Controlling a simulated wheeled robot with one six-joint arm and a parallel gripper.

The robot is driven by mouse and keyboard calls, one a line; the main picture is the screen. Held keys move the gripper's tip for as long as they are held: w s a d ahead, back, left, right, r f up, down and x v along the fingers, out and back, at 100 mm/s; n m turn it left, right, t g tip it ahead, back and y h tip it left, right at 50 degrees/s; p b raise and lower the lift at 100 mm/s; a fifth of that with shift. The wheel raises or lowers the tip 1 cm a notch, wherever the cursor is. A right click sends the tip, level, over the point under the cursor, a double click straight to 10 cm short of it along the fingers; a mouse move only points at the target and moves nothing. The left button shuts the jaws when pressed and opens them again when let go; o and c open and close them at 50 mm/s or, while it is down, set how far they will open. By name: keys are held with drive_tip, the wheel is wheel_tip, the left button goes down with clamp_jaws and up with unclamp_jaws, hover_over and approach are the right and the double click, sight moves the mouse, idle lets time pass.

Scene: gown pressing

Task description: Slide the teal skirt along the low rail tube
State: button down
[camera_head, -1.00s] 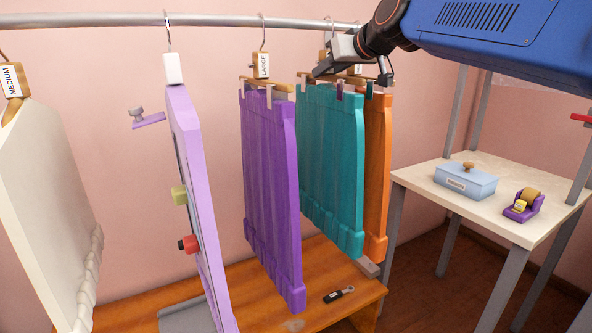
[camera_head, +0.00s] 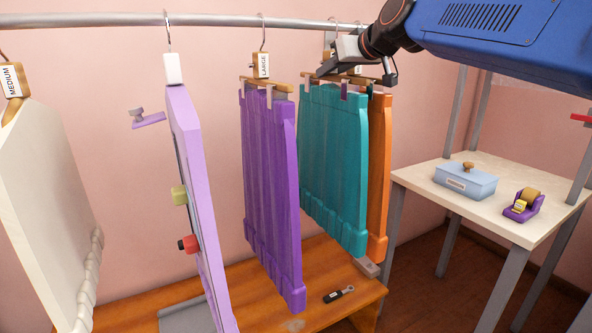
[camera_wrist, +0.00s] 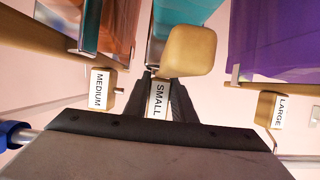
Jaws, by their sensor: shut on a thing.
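The teal skirt (camera_head: 335,165) hangs from the low rail tube (camera_head: 215,21) between the purple skirt and the orange skirt. My gripper (camera_head: 338,68) is at the top of its hanger, just below the rail. In the wrist view, my gripper (camera_wrist: 161,95) is shut on the teal skirt's hanger block, which bears a SMALL label (camera_wrist: 159,99). A wooden knob (camera_wrist: 188,50) of the hanger shows past the fingers, with teal cloth behind it. The hanger's hook is hidden by my gripper.
The purple skirt (camera_head: 270,190), labelled LARGE, hangs to the left with a gap. The orange skirt (camera_head: 379,170) hangs close behind on the right; its MEDIUM label (camera_wrist: 97,90) shows in the wrist view. A lilac board (camera_head: 192,190) and a cream garment (camera_head: 45,200) hang further left.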

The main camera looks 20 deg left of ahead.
drive_tip(key=shift+f, duration=0.15)
drive_tip(key=c, duration=1.4)
unclamp_jaws()
drive_tip(key=shift+v, duration=1.55)
